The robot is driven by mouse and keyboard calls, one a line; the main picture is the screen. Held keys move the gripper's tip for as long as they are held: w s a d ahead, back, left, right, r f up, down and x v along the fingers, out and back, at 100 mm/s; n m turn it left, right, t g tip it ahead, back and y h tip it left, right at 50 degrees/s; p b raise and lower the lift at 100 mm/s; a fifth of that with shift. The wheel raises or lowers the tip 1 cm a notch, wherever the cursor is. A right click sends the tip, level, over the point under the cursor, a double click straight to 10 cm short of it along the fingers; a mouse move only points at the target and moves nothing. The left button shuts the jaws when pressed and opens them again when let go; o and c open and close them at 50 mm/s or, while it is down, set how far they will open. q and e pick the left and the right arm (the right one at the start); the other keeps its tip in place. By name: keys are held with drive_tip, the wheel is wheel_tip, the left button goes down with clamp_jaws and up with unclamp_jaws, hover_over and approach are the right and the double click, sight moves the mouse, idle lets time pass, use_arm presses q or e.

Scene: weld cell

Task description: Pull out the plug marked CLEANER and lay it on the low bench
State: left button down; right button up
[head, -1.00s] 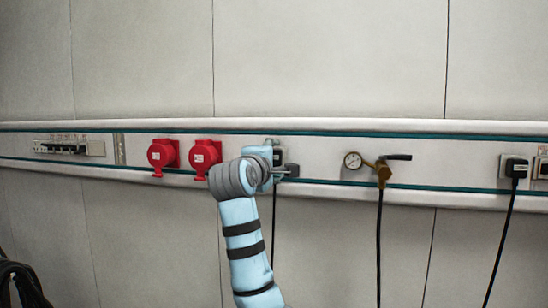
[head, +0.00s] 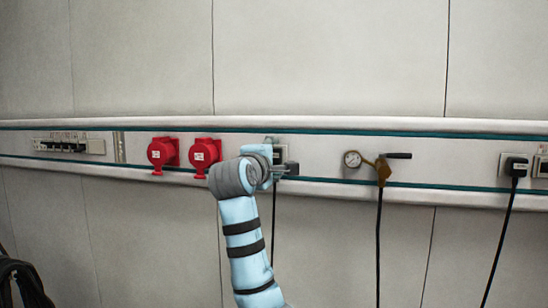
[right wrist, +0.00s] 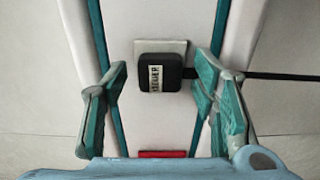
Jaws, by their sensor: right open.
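A black plug (right wrist: 160,72) sits in a pale socket plate (right wrist: 175,45) on the wall rail in the right wrist view. Its white label is turned sideways and seems to read CLEANER, though the letters are blurred. Its black cord (right wrist: 275,75) runs off to the right there and hangs down the wall in the head view (head: 273,230). My right gripper (right wrist: 160,78) is open, with one finger on either side of the plug and a gap to each. In the head view my right gripper (head: 277,155) largely hides this plug. The low bench and my left gripper are out of view.
Two red sockets (head: 163,153) (head: 205,154) are left of my right gripper. To its right are a gauge with a brass fitting (head: 383,172) and hose, then another black plug (head: 516,166) with a cord. A breaker strip (head: 68,146) is far left.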

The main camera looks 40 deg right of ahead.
idle(0.4)
clamp_jaws()
drive_tip(key=shift+a, duration=0.1)
drive_tip(key=shift+b+v, duration=0.5)
drive_tip(key=shift+v, duration=2.45)
